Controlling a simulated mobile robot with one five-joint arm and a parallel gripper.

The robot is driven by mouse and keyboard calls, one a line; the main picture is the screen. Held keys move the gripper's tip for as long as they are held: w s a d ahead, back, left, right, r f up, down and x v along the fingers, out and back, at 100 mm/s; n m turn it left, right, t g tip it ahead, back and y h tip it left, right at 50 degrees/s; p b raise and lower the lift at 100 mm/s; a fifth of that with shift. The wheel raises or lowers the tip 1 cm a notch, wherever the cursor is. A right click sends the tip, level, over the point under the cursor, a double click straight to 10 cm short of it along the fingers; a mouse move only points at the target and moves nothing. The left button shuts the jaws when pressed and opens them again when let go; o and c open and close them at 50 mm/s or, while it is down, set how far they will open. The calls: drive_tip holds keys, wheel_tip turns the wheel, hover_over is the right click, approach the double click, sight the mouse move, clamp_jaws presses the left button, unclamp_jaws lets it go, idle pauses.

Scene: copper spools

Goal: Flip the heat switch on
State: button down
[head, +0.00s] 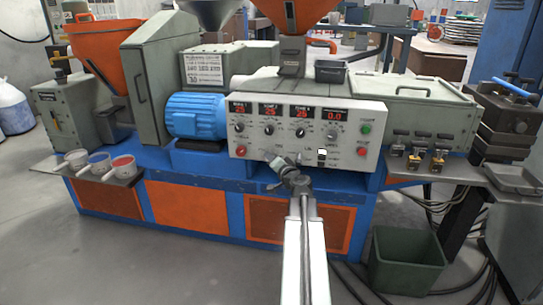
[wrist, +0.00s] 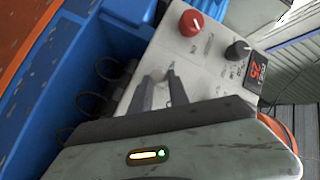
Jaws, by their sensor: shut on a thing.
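The control panel (head: 305,128) of the machine has lit red displays, round knobs and small labels. My gripper (head: 279,163) reaches up to the lower edge of this panel, right of its red knob (head: 240,150). In the wrist view my gripper (wrist: 163,79) points at the pale panel face, with its fingers close together and shut on a small part there. That part appears to be the heat switch; the fingers hide it almost wholly, so its position cannot be told. A small white and black switch (head: 321,155) shows right of my gripper.
In the wrist view the red knob (wrist: 191,22), a black knob (wrist: 237,50) and a display (wrist: 257,70) lie beside the fingers. A metal shelf (head: 500,178) juts out at right, above a green bin (head: 405,262). Cups (head: 98,162) stand at left. The front floor is largely open.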

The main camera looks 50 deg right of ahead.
sight(272, 151)
wheel_tip(272, 151, up, 3)
drive_tip(key=m+g+y+p, duration=0.2)
drive_tip(key=p, duration=0.6)
drive_tip(key=shift+w+d+r+g+p, duration=0.1)
drive_tip(key=shift+g+p, duration=0.3)
drive_tip(key=g+y+p, duration=0.1)
drive_tip(key=p, duration=0.1)
drive_tip(key=m+g+y+p, duration=0.1)
drive_tip(key=p, duration=0.2)
drive_tip(key=shift+w+d+r, duration=0.15)
drive_tip(key=shift+d+r, duration=0.05)
drive_tip(key=shift+r, duration=0.2)
drive_tip(key=m+g+y+p, duration=0.1)
drive_tip(key=p, duration=0.1)
drive_tip(key=shift+d+r+p, duration=0.1)
drive_tip(key=shift+d+p, duration=0.05)
drive_tip(key=shift+p, duration=0.15)
drive_tip(key=shift+w+y, duration=0.1)
drive_tip(key=shift+y, duration=0.2)
drive_tip(key=c, duration=1.3)
unclamp_jaws()
